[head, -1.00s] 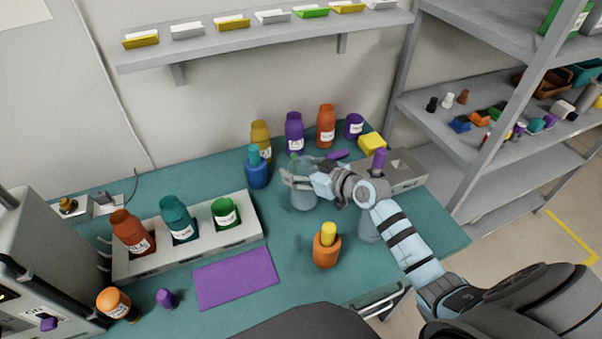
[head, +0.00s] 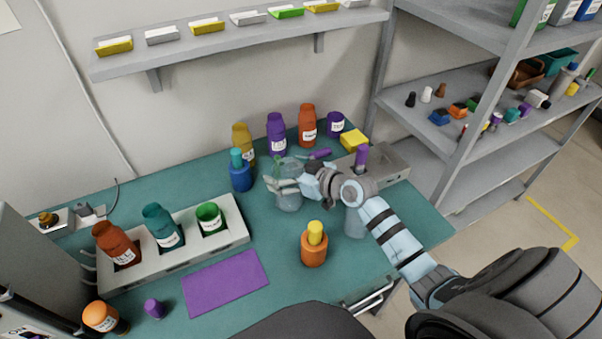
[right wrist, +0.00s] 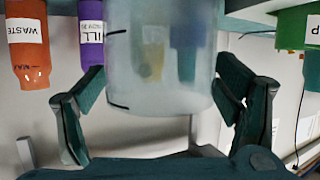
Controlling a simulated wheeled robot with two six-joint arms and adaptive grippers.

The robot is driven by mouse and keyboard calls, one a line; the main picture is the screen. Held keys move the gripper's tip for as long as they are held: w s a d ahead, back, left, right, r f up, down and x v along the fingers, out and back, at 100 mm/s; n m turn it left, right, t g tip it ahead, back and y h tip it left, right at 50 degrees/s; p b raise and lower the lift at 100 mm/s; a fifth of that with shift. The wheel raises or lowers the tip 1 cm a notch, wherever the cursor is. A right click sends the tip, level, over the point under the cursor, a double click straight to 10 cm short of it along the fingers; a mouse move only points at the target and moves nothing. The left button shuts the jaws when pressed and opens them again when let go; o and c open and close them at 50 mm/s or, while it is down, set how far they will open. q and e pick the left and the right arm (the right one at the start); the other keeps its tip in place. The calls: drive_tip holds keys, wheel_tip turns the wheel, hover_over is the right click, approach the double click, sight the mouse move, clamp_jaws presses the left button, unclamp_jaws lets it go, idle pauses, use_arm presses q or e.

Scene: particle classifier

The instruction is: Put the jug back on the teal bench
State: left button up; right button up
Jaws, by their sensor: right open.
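The clear jug (head: 290,201) appears to stand upright on the teal bench (head: 358,270), in front of the coloured bottles. My right gripper (head: 284,186) is at the jug in the head view. In the upside-down right wrist view the translucent jug (right wrist: 165,60) fills the middle, between the two dark fingers. The fingers of the right gripper (right wrist: 160,105) are spread, with a gap visible on the right side of the jug. My left gripper is not in view.
A blue bottle (head: 240,176) stands just left of the jug; yellow, purple and orange bottles stand behind. An orange bottle with yellow top (head: 314,250) stands in front. Another clear vessel (head: 355,224) is partly behind my forearm. A purple mat (head: 225,283) lies front left.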

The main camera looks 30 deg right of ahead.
drive_tip(key=p+v, duration=0.2)
drive_tip(key=v, duration=0.9)
drive_tip(key=shift+s, duration=0.1)
